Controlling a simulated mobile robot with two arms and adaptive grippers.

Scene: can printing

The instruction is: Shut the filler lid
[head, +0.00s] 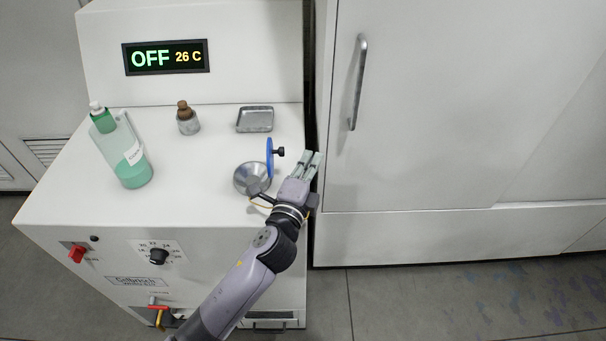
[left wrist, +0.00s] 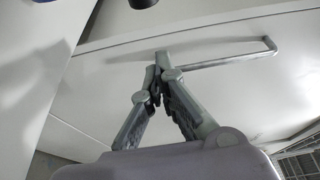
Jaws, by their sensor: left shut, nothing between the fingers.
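The blue filler lid (head: 269,157) stands upright, open, at the right rim of the metal filler funnel (head: 247,177) on the white machine's top. Its black knob (head: 281,152) sticks out to the right; a dark round end, likely this knob (left wrist: 143,3), shows at the top edge of the left wrist view. My left gripper (head: 311,157) is shut and empty, just right of the lid and knob and apart from them, by the machine's right edge. It also shows in the left wrist view (left wrist: 158,75). My wrist covers a little of the counter's front right corner. My right gripper is not in view.
On the machine top (head: 210,150) are a green bottle (head: 130,165), a brown-capped jar (head: 187,120) and a metal tray (head: 255,119). The display (head: 166,57) reads OFF, 26 C. A white cabinet with a handle (head: 358,85) stands close on the right.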

